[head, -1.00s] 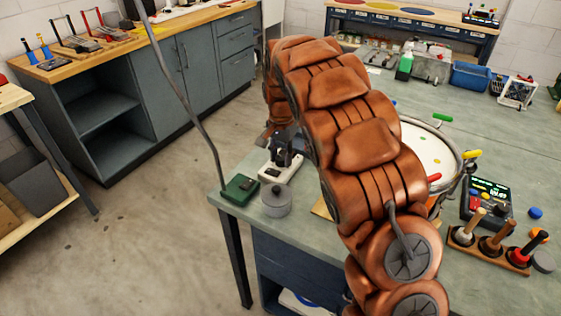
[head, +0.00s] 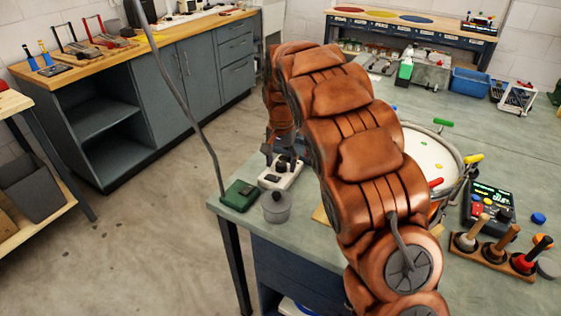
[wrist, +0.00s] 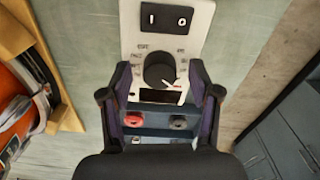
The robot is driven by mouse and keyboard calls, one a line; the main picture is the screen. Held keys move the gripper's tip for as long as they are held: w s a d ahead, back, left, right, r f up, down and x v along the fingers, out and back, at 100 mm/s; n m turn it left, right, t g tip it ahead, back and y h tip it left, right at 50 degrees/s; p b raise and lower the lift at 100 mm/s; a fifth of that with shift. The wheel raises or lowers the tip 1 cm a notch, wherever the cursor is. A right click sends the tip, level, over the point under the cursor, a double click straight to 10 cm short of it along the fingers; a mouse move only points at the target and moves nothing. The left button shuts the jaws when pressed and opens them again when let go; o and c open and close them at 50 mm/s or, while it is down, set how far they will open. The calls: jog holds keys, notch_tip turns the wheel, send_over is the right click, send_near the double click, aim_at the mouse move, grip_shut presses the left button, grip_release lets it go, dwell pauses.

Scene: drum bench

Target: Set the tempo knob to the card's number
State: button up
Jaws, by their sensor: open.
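A black round knob (wrist: 160,70) sits on a white panel (wrist: 200,45) in the wrist view. Printed labels ring the knob, too small to read. My gripper (wrist: 160,97) is open, with one finger on each side of the knob's lower part and gaps to it. I cannot tell its height over the panel. In the head view the white device (head: 283,173) stands near the bench's left end, under my gripper, which is partly hidden by my arm. I cannot make out a number card.
A green box (head: 240,195) and a grey pot (head: 276,206) stand close by at the bench edge. A drum (head: 430,155), a dark unit with a lit display (head: 490,192) and a wooden rack of handles (head: 490,255) are to the right. A rocker switch (wrist: 166,19) sits above the knob.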

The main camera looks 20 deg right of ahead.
aim_at(282, 164)
jog(key=shift+r, duration=0.1)
notch_tip(282, 164, up, 12)
dwell(0.6)
jog(key=s+d+r+n+p, duration=0.1)
jog(key=s+r+n+p, duration=0.2)
jog(key=s, duration=1.8)
jog(key=s+f+n+g+p, duration=0.1)
jog(key=s+f+n, duration=0.1)
jog(key=s, duration=0.9)
jog(key=s+a+f+n+p, duration=0.1)
jog(key=s+f, duration=0.3)
jog(key=s, duration=0.7)
jog(key=shift+n+g, duration=0.4)
jog(key=shift+n, duration=0.2)
jog(key=shift+a, duration=0.1)
